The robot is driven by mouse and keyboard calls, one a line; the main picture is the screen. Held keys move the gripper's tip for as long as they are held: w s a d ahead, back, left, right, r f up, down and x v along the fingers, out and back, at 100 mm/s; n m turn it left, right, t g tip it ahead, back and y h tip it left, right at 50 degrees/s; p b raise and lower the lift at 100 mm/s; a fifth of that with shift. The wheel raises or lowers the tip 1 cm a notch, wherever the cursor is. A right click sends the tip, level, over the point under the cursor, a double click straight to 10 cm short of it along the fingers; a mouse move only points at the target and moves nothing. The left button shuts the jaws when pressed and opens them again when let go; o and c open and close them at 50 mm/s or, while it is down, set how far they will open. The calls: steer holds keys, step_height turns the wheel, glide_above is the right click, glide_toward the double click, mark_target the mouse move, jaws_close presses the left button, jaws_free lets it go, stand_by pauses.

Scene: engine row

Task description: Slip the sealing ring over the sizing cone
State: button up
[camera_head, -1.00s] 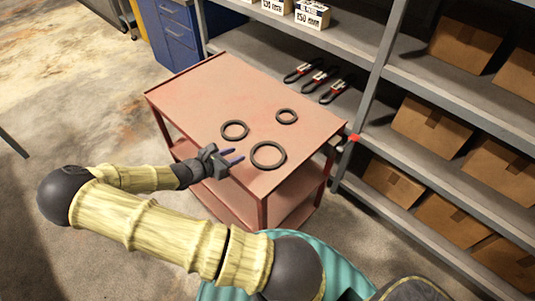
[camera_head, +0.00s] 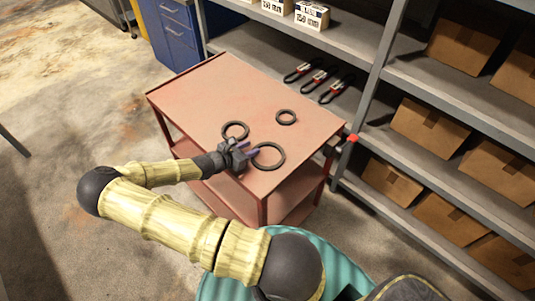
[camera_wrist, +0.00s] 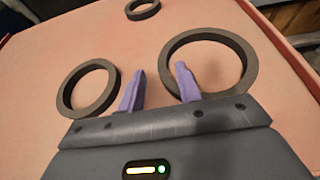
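Three dark rings of different sizes lie flat on the red cart's top. The large ring (camera_head: 284,157) is nearest the front right, the medium ring (camera_head: 236,123) is left of it, and the small ring (camera_head: 286,110) is farther back. I cannot tell which is the sealing ring. The wrist view also shows the large ring (camera_wrist: 251,68), the medium ring (camera_wrist: 64,94) and the small ring (camera_wrist: 142,16). My gripper (camera_head: 252,149) is open and empty. Its purple fingers (camera_wrist: 160,68) point between the large and medium rings, the right finger overlapping the large ring's left side in view. No cone is in view.
The red cart (camera_head: 190,95) has a clear left and back top. Grey shelving (camera_head: 368,110) with cardboard boxes (camera_head: 430,130) stands close to its right and back. Several red-and-black tools (camera_head: 320,80) lie on a shelf behind it. A blue cabinet (camera_head: 175,40) stands at the back left.

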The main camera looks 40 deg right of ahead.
steer(key=shift+x, duration=0.95)
jaws_close()
